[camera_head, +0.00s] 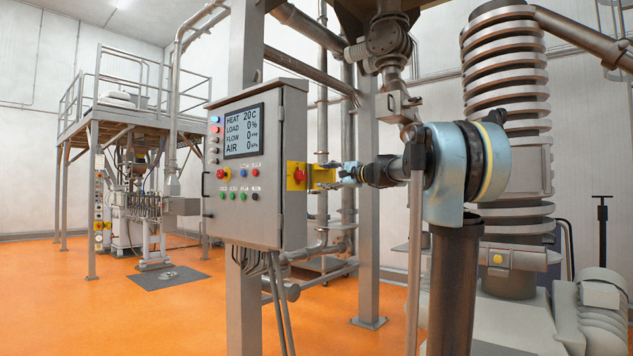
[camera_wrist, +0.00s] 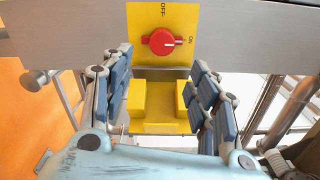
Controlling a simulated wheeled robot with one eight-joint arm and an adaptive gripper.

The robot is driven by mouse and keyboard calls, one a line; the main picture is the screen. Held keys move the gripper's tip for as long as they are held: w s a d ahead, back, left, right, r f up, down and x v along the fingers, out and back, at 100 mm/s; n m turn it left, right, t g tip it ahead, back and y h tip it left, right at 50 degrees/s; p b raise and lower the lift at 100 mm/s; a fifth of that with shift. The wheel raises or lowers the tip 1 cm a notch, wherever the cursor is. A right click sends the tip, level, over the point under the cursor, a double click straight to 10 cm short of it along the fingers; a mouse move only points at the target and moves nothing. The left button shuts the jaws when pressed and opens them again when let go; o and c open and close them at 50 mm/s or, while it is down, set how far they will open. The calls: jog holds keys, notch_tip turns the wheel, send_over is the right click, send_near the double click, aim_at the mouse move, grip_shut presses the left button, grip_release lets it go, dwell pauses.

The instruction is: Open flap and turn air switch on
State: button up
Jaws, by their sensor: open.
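The air switch is a red knob (camera_wrist: 161,41) on a yellow plate (camera_wrist: 140,18) in the wrist view. OFF is printed above the knob and ON to its right; a pale mark on the knob is on the ON side. The yellow flap (camera_wrist: 160,122) is open, standing out from the plate below the knob in the wrist view. My gripper (camera_wrist: 160,65) is open, with its fingers on both sides of the flap. In the head view, my gripper (camera_head: 340,173) is at the yellow switch (camera_head: 297,184) on the panel's right side. Finger contact is unclear.
The grey control cabinet (camera_head: 225,205) has a display (camera_head: 244,131) reading AIR 0 kPa. Coloured buttons and another red knob (camera_head: 221,173) are on its front. A steel post (camera_head: 368,230) and pipes stand behind my arm. The orange floor is open at left.

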jog(key=shift+v, duration=1.2)
jog(key=s+d+f+n+g+h, duration=0.1)
jog(key=s+f+n+g+h, duration=0.2)
jog(key=s+f, duration=0.95)
jog(key=s+f+n+g+h, duration=0.3)
jog(key=s+f, duration=0.7)
jog(key=f, duration=0.6)
jog(key=s+d+f+n+g+h, duration=0.1)
jog(key=s+d+f+h, duration=0.1)
jog(key=s+d+f, duration=0.3)
jog(key=s+d+f+n+g+h, duration=0.1)
jog(key=s+d+f+h, duration=0.2)
jog(key=s+f, duration=0.7)
jog(key=s+d+f+n+h, duration=0.2)
jog(key=s+d+f, duration=0.5)
jog(key=f, duration=0.6)
jog(key=shift+s+d+g+h, duration=0.3)
jog(key=shift+g+h, duration=0.1)
jog(key=shift+h, duration=0.2)
